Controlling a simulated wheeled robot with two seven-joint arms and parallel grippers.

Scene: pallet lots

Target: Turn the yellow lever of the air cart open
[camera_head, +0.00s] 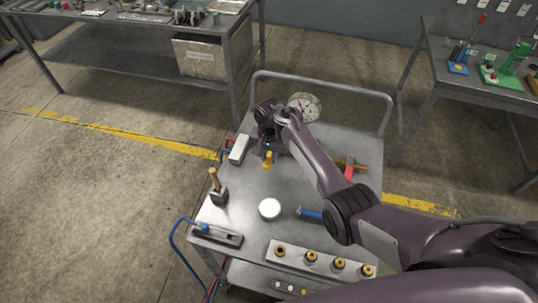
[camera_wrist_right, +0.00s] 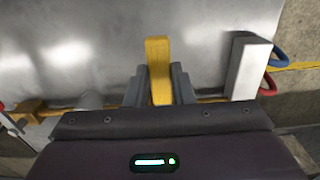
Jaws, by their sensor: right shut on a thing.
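The air cart (camera_head: 240,207) is a grey metal cart in the middle of the head view. Its yellow lever (camera_head: 267,160) shows as a small piece below my right gripper (camera_head: 268,150). In the right wrist view the yellow lever (camera_wrist_right: 158,62) stands between the two dark fingers of my right gripper (camera_wrist_right: 159,88), which are shut on it. Its upper part sticks out past the fingertips over the cart top. My right arm hides part of the pipe that the lever sits on. My left gripper is not in view.
A round gauge (camera_head: 304,106) stands behind my right wrist. A white block (camera_head: 239,149) lies left of the gripper. A wooden-handled tool (camera_head: 214,180), a white disc (camera_head: 269,209) and a strip of brass fittings (camera_head: 325,262) are on the cart. A red-handled part (camera_head: 348,173) is at right.

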